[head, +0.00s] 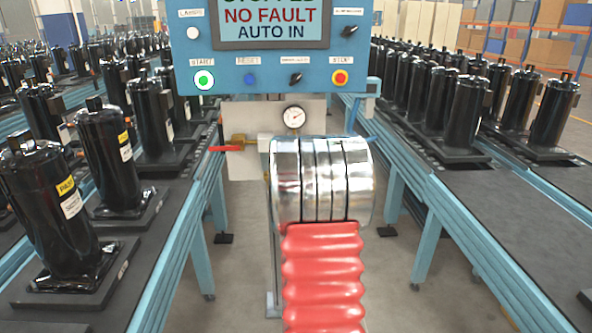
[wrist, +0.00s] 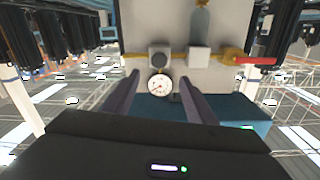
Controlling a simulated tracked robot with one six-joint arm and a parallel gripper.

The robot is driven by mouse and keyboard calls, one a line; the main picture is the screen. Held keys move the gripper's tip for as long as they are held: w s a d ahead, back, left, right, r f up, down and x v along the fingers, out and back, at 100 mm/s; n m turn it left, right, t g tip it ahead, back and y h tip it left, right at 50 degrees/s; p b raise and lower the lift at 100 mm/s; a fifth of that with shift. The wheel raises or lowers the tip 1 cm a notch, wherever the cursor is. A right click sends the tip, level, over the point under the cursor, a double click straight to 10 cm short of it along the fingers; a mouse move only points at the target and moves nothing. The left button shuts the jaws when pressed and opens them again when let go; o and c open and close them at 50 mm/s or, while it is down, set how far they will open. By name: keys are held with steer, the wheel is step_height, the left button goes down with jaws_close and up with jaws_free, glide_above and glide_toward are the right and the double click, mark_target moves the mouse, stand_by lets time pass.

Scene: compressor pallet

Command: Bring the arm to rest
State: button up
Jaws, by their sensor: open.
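My gripper (wrist: 159,76) shows in the wrist view with its two dark fingers apart and nothing between them. A round white pressure gauge (wrist: 158,85) shows in the gap between the fingers, behind them; I cannot tell the distance. In the head view my arm, with silver rings and a red ribbed sleeve, rises in the middle below the control panel. It hides my gripper there. The blue control panel (head: 271,82) has a screen (head: 271,22) reading NO FAULT and AUTO IN, with the line above cut off. The green start button (head: 204,79) looks lit.
The gauge (head: 294,117) and a red valve handle (head: 226,148) sit under the panel, close to my arm. Black compressors (head: 101,163) stand on the left conveyor (head: 141,245) and more (head: 470,119) on the right conveyor (head: 515,213). Floor shows between the conveyors.

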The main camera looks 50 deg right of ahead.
steer(key=shift+f, duration=0.1)
stand_by(0.3)
step_height(320, 180, down, 10)
steer(key=s+a+g+y, duration=0.2)
steer(key=a+g+y, duration=0.1)
steer(key=y, duration=0.1)
steer(key=s+a+f+n+g+y, duration=0.2)
steer(key=a+f+y, duration=0.15)
steer(key=a, duration=0.65)
steer(key=s+a+r+n+y, duration=0.2)
steer(key=s+a+r+n, duration=0.1)
steer(key=a, duration=1.1)
steer(key=s+a+r+n+y, duration=0.2)
steer(key=s+a+r, duration=0.3)
steer(key=a, duration=1)
steer(key=s+a+r+n+y, duration=0.2)
steer(key=s+a+r+n, duration=0.2)
steer(key=s+a, duration=0.4)
steer(key=a+n, duration=0.1)
steer(key=a, duration=0.5)
steer(key=shift+a+g, duration=0.15)
steer(key=shift+g, duration=0.25)
